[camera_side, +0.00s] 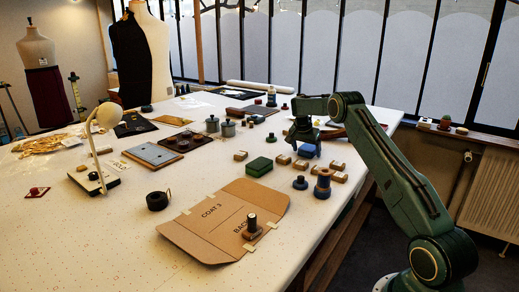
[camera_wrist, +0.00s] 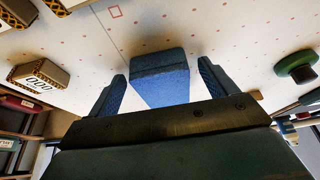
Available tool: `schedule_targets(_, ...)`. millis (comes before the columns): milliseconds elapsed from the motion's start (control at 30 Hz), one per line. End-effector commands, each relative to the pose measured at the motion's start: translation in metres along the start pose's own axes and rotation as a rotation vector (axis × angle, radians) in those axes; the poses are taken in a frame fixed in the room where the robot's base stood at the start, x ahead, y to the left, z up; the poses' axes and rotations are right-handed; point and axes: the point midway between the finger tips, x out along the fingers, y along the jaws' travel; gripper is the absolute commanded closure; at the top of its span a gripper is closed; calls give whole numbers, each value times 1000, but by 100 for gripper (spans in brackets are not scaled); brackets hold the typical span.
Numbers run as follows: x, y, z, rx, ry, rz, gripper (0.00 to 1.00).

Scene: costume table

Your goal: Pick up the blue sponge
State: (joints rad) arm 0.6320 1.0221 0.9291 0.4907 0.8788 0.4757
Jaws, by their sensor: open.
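The blue sponge (camera_wrist: 160,75) shows in the wrist view as a wedge-like block between the two fingers of my gripper (camera_wrist: 163,84). The fingers are spread, with a visible gap on each side of the sponge. In the side view my gripper (camera_side: 306,138) points down at the far right part of the table, and a small blue patch (camera_side: 309,151) shows just below it. I cannot tell there how much is sponge and how much is finger. The sponge's contact with the table is hidden.
Several small cardboard boxes (camera_side: 300,165) stand close around my gripper; one (camera_wrist: 38,75) shows at left in the wrist view. A green block (camera_side: 259,165), a wooden spool (camera_side: 322,187) and a brown pattern folder (camera_side: 225,220) lie nearer on the white table (camera_side: 110,245).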

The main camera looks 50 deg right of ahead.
Motion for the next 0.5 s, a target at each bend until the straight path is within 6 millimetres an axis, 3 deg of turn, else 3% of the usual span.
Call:
schedule_targets(133,0,0,0,0,0,0,15)
schedule_targets(367,0,0,0,0,0,0,59)
schedule_targets(500,0,0,0,0,0,0,63)
